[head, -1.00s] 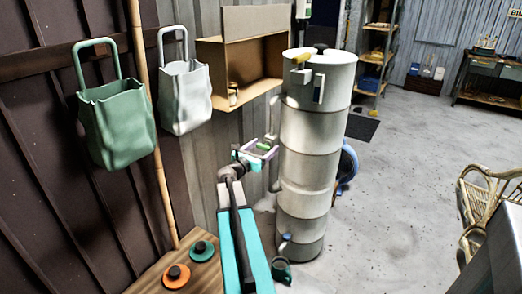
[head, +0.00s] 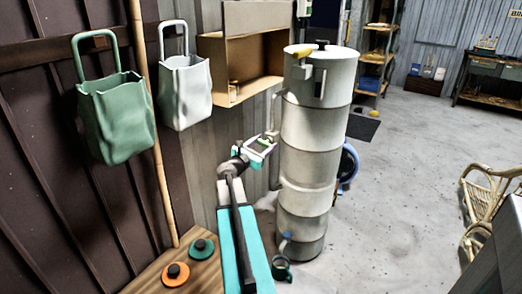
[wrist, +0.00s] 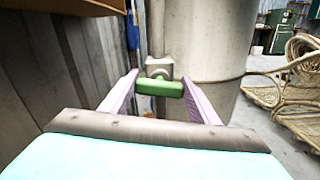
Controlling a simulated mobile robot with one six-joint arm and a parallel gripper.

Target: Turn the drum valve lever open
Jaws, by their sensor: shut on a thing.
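The tall pale drum (head: 310,160) stands upright by the wall in the head view, and its side fills the upper middle of the wrist view (wrist: 205,45). The green valve lever (wrist: 160,88) lies crosswise between my fingers in the wrist view, in front of a grey valve body (wrist: 158,67) on a vertical pipe. My gripper (head: 263,145) is at the drum's left side, tilted, with its pale purple fingers shut on the lever. In the wrist view my gripper (wrist: 160,96) has a finger at each end of the green bar.
A green bag (head: 115,120) and a white bag (head: 186,92) hang on the left wall. A brown wall box (head: 240,75) is behind my arm. A dark green mug (head: 282,268) stands at the drum's foot. A rattan chair (head: 490,210) is at right; the floor between is clear.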

